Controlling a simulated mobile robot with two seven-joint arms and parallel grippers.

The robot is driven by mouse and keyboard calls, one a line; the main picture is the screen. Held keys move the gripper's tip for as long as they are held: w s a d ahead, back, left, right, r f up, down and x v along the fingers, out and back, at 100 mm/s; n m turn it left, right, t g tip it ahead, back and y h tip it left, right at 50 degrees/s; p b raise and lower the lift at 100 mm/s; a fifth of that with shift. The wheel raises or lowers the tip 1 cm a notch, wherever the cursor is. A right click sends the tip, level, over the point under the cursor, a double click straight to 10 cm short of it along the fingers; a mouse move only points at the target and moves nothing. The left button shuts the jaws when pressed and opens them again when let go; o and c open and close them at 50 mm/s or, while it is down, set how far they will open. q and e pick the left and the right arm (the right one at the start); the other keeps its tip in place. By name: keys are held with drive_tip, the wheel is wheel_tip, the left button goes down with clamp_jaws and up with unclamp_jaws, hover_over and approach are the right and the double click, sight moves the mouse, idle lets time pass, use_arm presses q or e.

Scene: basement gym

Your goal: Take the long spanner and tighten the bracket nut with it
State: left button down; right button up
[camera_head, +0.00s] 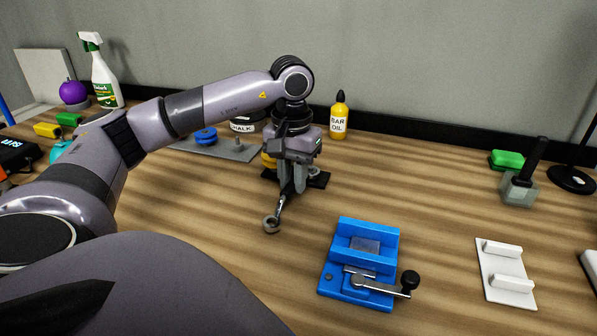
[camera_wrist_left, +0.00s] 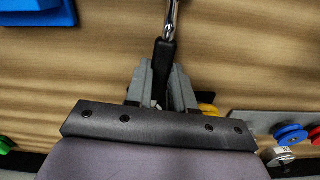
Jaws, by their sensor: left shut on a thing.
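My left gripper (camera_head: 289,187) is shut on the long spanner (camera_head: 280,208), which has a black handle and a chrome shaft ending in a ring. The spanner points toward the front of the bench, its ring end at or just above the wood; I cannot tell if it touches. In the left wrist view the gripper (camera_wrist_left: 161,98) has its grey fingers around the black handle (camera_wrist_left: 164,58); the ring is out of frame. A grey plate (camera_head: 243,155) with a blue knob and an upright bolt lies behind the gripper, partly hidden; I cannot tell whether the bracket nut is there. My right gripper is not in view.
A blue vise (camera_head: 352,238) with a crank handle stands front centre. A white two-ridged rack (camera_head: 507,280) lies to its right. A bar oil bottle (camera_head: 339,118) and a chalk tin (camera_head: 243,126) stand at the back. The bench between vise and green sponge (camera_head: 507,159) is mostly clear.

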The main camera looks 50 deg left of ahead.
use_arm(q)
drive_tip(key=shift+a, duration=0.15)
drive_tip(key=shift+w+d, duration=0.1)
drive_tip(key=shift+d, duration=0.15)
idle(0.3)
drive_tip(key=shift+r, duration=0.15)
drive_tip(key=shift+r+p, duration=2.65)
drive_tip(key=shift+r, duration=0.25)
drive_tip(key=shift+d+f, duration=0.1)
